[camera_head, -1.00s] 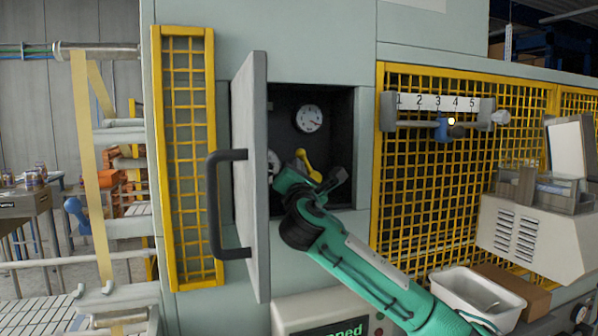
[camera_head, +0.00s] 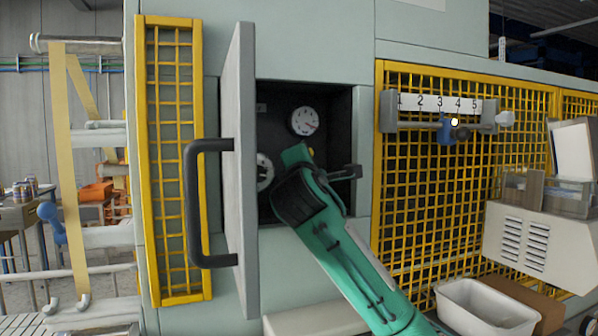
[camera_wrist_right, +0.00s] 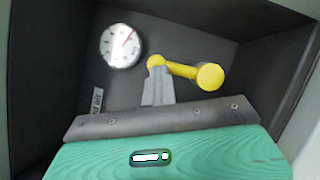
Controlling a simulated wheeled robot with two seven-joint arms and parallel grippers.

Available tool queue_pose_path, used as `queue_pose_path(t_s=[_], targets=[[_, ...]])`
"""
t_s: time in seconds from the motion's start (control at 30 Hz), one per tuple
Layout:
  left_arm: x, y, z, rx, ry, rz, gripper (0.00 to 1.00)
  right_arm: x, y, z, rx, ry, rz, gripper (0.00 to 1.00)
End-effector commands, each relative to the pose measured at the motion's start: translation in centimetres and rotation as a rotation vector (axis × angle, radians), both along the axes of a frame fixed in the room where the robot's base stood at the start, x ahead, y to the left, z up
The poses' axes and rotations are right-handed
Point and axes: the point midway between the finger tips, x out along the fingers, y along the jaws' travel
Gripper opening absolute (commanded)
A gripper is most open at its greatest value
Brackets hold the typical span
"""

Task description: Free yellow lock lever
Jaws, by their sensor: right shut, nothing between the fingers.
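The yellow lever (camera_wrist_right: 182,69) is inside the dark cabinet recess. In the wrist view it runs from a rounded left end to a thick round knob on the right. In the head view only a speck of yellow (camera_head: 311,152) shows past my arm. My right gripper (camera_wrist_right: 157,70) is inside the recess, its grey fingers together and empty. The fingertips are just below the lever's left end; I cannot tell whether they touch it. In the head view my right wrist hides the fingers. My left gripper is not in view.
The open grey door (camera_head: 240,170) with its dark handle (camera_head: 190,205) stands left of the recess. A white gauge (camera_head: 304,121) is on the back wall, with a pale round part (camera_head: 264,171) lower left. Recess walls are close around my gripper. Yellow mesh (camera_head: 420,190) is at right.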

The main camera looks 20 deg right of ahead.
Motion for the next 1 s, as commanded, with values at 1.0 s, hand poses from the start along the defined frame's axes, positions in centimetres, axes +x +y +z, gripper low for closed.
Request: queue_pose_path(t_s=[1.0], targets=[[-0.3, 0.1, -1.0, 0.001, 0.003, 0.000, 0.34, -0.3, -2.1, 0.5, 0.279, 0.013, 0.003, 0.00]])
